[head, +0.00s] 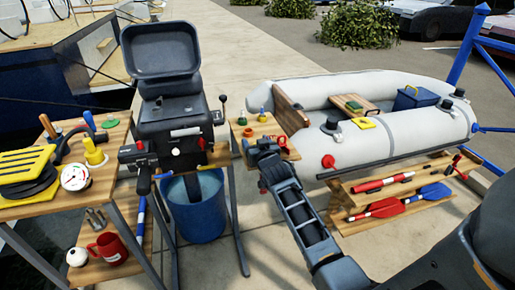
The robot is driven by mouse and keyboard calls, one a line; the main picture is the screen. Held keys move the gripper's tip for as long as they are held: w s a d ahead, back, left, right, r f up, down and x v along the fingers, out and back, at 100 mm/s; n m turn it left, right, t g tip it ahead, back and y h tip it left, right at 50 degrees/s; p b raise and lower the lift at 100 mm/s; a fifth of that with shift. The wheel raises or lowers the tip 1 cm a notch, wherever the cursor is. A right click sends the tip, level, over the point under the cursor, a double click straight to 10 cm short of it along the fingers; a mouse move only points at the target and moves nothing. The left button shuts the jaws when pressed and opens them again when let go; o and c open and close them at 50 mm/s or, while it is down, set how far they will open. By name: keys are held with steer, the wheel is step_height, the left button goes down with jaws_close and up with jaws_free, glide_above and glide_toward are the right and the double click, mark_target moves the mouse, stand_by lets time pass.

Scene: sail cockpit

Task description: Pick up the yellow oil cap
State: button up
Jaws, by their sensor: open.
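A small yellow piece with a knobbed top, which looks like the yellow oil cap (262,116), stands at the back of a small wooden stand (270,127) in the middle of the head view. My gripper (265,143) is at the near edge of this stand, on the near side of the yellow piece and apart from it. It is open and looks empty, though its fingers are small and partly hidden by my wrist.
A black outboard motor (175,115) stands left of the stand over a blue barrel (196,212). A left table holds a yellow funnel-like item (94,152) and a gauge (75,177). A grey inflatable boat (400,130) and a rack with red and blue paddles (375,212) are at right.

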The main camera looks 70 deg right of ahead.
steer(key=shift+f, duration=0.1)
steer(key=c, duration=1)
steer(key=shift+c, duration=0.2)
